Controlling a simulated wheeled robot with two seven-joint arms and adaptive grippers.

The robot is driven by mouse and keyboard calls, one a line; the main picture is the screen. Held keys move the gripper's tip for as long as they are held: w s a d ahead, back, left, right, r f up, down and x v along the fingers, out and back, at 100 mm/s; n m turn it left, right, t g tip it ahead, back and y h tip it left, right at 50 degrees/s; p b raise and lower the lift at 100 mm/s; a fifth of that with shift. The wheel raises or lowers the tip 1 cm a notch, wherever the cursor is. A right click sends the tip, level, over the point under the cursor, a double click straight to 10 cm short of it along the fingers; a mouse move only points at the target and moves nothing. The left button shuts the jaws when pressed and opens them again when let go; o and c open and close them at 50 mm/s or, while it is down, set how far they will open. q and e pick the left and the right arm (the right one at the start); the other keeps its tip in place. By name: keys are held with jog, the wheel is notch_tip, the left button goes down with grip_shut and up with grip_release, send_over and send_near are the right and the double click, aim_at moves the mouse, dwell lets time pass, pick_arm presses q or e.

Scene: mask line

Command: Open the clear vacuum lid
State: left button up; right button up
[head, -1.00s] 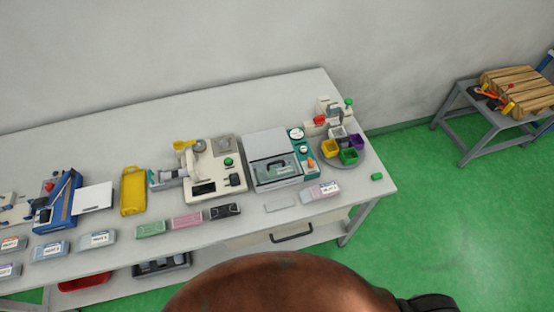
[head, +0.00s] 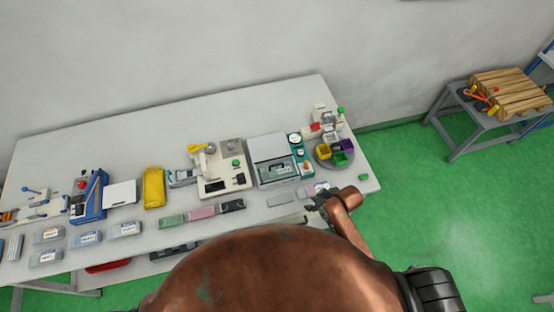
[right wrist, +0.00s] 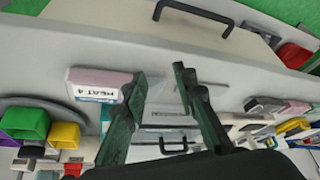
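The vacuum machine is a grey box (head: 268,150) on the bench, with a lid panel (head: 277,170) and handle at its front, apparently lowered. In the right wrist view a dark handle (right wrist: 174,145) shows beyond the fingers, with part of the machine around it. My right gripper (head: 316,196) is at the bench's front edge, in front and to the right of the machine. In the right wrist view its two dark green fingers (right wrist: 160,76) are spread apart with nothing between them. They are apart from the handle. My left gripper is not in view.
A pink labelled box (right wrist: 100,84) lies close beside one finger. A round tray (head: 323,163) with coloured bins stands right of the machine. A cream device (head: 222,182) stands left of it. Small packs (head: 203,212) line the bench front.

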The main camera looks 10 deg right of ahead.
jog(key=w+a+r+n+g+y+p, duration=0.1)
jog(key=w+a+r+n+y, duration=0.1)
jog(key=w+a+r+n, duration=0.5)
jog(key=n+g+p, duration=0.1)
jog(key=n, duration=0.4)
send_near(277, 165)
jog(key=a, duration=0.1)
jog(key=shift+p+x, duration=0.65)
jog(key=shift+x, duration=3.2)
jog(key=shift+w+a+r, duration=0.1)
jog(key=shift+w+r, duration=0.05)
jog(key=shift+c, duration=0.4)
grip_shut()
jog(key=shift+w, duration=0.1)
